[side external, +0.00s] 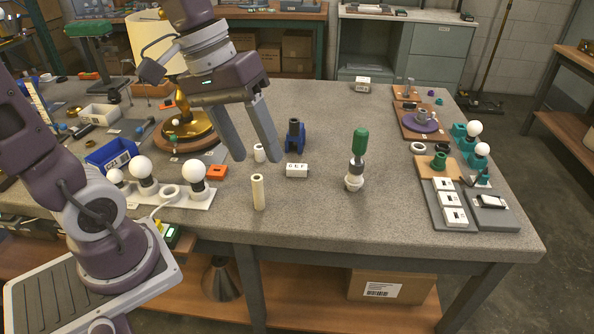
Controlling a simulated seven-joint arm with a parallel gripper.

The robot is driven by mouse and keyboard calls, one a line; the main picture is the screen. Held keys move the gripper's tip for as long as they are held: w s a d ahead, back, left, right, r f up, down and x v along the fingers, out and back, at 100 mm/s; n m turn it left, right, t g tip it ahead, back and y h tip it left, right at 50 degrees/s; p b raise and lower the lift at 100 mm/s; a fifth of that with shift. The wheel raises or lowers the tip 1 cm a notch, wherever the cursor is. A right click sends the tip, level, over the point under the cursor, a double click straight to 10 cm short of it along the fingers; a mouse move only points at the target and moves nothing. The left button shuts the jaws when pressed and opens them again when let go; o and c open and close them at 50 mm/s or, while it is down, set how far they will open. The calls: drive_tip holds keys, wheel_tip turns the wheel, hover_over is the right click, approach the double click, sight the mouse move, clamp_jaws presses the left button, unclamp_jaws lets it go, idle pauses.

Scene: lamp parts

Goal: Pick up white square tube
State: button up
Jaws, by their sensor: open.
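A tall off-white tube (258,192) stands upright near the table's front edge. It looks like the white square tube, though its cross-section is hard to tell. My gripper (257,157) is open and empty, pointing down, with its fingertips above and behind the tube in the picture. A short white cylinder (259,153) shows between the two fingers. I cannot tell whether it lies between them or on the table behind them.
A white strip with bulbs (170,194) lies left, near an orange block (217,172). The table's right-centre is clear.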

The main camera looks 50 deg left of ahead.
drive_tip(key=w+a+f+n+h, duration=0.35)
drive_tip(key=w+f+n, duration=0.2)
drive_tip(key=w, duration=0.45)
drive_tip(key=n+t+h, duration=0.3)
drive_tip(key=n+t, duration=0.4)
drive_tip(key=n, duration=1)
approach(299, 166)
drive_tip(key=x, duration=0.4)
drive_tip(key=shift+s+d+r, duration=0.1)
drive_tip(key=shift+s+d, duration=0.05)
drive_tip(key=shift+d, duration=0.1)
drive_tip(key=shift+t, duration=0.3)
drive_tip(key=x, duration=0.7)
drive_tip(key=shift+a+f, duration=0.2)
drive_tip(key=shift+f, duration=0.05)
clamp_jaws()
